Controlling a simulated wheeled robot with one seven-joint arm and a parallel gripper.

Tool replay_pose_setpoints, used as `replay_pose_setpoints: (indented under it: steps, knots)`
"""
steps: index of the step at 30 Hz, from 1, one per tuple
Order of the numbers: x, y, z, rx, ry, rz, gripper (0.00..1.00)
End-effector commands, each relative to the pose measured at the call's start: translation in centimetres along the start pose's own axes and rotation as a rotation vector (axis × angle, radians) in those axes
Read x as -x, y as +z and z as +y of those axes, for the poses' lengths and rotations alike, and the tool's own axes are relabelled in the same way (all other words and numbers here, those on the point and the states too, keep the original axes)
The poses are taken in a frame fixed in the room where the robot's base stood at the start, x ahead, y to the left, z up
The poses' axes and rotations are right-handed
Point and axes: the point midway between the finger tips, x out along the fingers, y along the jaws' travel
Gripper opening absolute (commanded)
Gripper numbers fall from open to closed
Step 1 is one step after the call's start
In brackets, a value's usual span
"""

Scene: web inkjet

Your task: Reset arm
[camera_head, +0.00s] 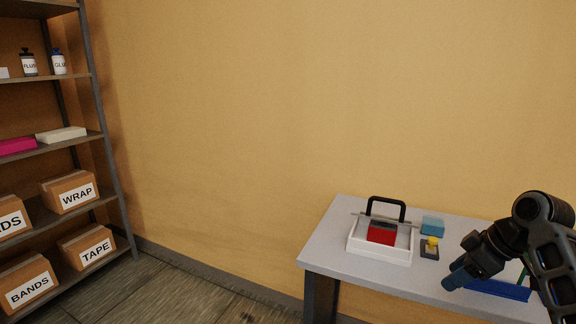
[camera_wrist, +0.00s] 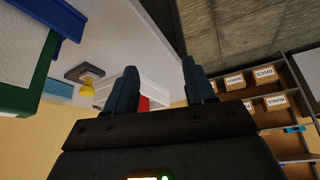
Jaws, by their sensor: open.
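My gripper (camera_head: 457,279) is over the right part of the grey table (camera_head: 330,232) in the head view. In the wrist view its two dark blue fingers stand apart, with nothing between them, so my gripper (camera_wrist: 160,88) is open and empty. My arm comes in from the right edge of the head view.
On the table are a white tray (camera_head: 380,257) with a red block (camera_head: 381,233) and a black handle, a light blue block (camera_head: 433,225), a yellow knob (camera_head: 432,241) on a dark base, and a blue tray (camera_head: 500,290) partly behind my arm. Shelves (camera_head: 100,130) stand left.

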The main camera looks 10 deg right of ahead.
Motion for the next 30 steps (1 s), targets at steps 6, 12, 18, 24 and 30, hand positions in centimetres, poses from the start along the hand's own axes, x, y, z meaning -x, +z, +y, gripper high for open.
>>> replay_pose_setpoints:
  steps: [6, 12, 18, 24, 30]
  knots:
    - [-4.8, -0.4, -3.9, -0.063, 0.029, 0.075, 0.54]
    - [-10.2, -0.1, -10.1, -0.173, 0.082, 0.178, 0.54]
    - [-13.8, 1.5, -17.1, -0.295, 0.149, 0.275, 0.54]
    - [-14.8, 4.5, -23.7, -0.405, 0.225, 0.355, 0.54]
    - [-13.4, 8.3, -29.8, -0.489, 0.305, 0.424, 0.54]
